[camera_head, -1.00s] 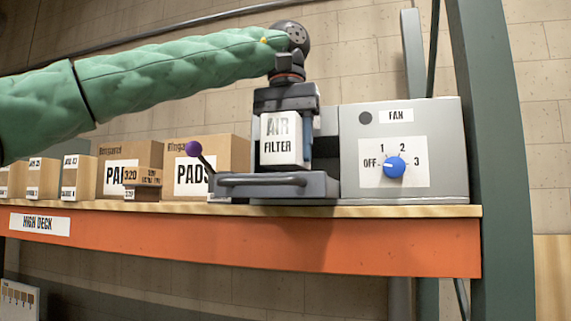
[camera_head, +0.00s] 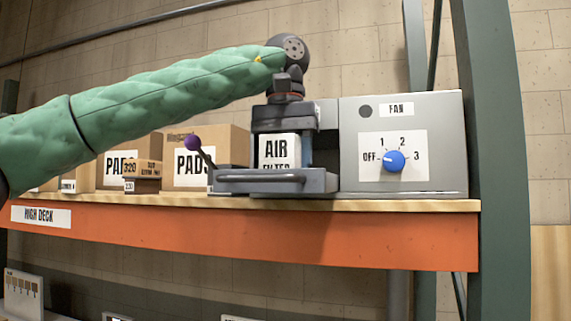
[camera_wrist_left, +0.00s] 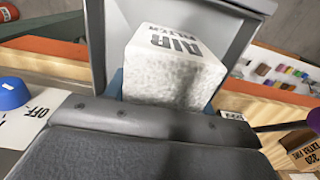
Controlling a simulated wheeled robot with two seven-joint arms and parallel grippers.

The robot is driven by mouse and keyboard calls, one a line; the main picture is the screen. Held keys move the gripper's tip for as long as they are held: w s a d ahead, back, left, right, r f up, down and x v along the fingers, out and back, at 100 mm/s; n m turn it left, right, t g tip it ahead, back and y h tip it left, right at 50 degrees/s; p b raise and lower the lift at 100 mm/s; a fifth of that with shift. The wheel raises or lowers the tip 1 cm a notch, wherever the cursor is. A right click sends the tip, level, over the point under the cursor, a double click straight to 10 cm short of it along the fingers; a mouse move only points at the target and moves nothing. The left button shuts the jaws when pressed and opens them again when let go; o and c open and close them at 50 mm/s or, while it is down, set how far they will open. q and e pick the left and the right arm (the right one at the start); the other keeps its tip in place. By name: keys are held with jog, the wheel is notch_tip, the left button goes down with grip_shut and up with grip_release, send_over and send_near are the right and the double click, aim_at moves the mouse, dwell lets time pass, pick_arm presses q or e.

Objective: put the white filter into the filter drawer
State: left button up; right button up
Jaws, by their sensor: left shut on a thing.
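The white filter (camera_head: 280,149), a block with "AIR FILTER" in black letters, is upright in my left gripper (camera_head: 284,132). The gripper points down and is shut on the filter's sides. In the head view the filter's lower part is hidden behind the front of the grey filter drawer (camera_head: 262,186), so its lower text line is partly covered. I cannot tell whether it touches the drawer floor. In the left wrist view the filter (camera_wrist_left: 172,72) is between the fingers, with the grey drawer frame (camera_wrist_left: 215,22) beyond it. My right gripper is not in view.
A grey fan box (camera_head: 430,110) with a blue dial (camera_head: 394,161) stands right of the drawer. A purple-knobbed lever (camera_head: 193,142) rises at the drawer's left. Cardboard boxes (camera_head: 222,142) fill the shelf to the left. A green post (camera_head: 500,150) stands at the right.

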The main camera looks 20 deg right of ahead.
pick_arm(q)
jog(key=o, duration=1)
jog(key=shift+w+f, duration=0.1)
jog(key=shift+f, duration=0.05)
jog(key=shift+r+b, duration=0.3)
jog(key=shift+r, duration=5.9)
